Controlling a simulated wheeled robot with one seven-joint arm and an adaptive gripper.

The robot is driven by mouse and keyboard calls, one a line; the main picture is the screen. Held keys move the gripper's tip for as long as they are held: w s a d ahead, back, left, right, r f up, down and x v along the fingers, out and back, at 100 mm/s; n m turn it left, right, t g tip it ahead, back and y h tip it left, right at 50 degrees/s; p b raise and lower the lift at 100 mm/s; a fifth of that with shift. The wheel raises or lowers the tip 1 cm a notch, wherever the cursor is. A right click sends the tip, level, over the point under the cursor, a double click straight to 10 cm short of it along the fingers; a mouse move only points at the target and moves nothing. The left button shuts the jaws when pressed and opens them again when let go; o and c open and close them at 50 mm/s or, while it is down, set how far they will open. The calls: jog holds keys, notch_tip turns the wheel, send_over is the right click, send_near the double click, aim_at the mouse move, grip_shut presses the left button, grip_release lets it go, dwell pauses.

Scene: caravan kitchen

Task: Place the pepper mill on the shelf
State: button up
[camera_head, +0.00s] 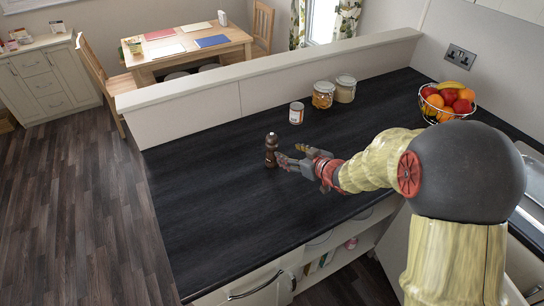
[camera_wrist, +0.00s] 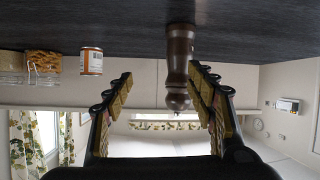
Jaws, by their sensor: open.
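The dark brown pepper mill (camera_head: 271,150) stands upright on the black worktop (camera_head: 215,200), left of its middle. My gripper (camera_head: 289,155) is open just right of the mill, with its fingers pointing towards it. In the wrist view, which is upside down, the mill (camera_wrist: 179,62) shows between the tips of my open gripper (camera_wrist: 162,80), closer to the right finger. I cannot tell whether that finger touches it. An open shelf (camera_head: 345,257) with several small items lies under the worktop's front edge, partly in shadow.
A labelled can (camera_head: 296,113) and two glass jars (camera_head: 323,95) (camera_head: 345,89) stand behind the mill. A wire fruit bowl (camera_head: 446,104) is at the back right. A low partition (camera_head: 280,75) runs along the worktop's back. The worktop's left part is clear.

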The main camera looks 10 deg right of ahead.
aim_at(271, 154)
jog(key=shift+s+a+f+n+y, duration=0.1)
jog(key=shift+a+f+n+y, duration=0.05)
jog(key=shift+a+f+y, duration=0.4)
jog(key=shift+s+a+f+n+y, duration=0.15)
jog(key=shift+a+f+y, duration=0.2)
jog(key=shift+f, duration=0.35)
jog(key=shift+w+a+f, duration=0.15)
jog(key=shift+w+a, duration=0.1)
jog(key=shift+a, duration=0.05)
jog(key=b+x, duration=0.3)
jog(key=x, duration=0.4)
jog(key=shift+w+a, duration=0.1)
jog(key=shift+a, duration=0.15)
grip_shut()
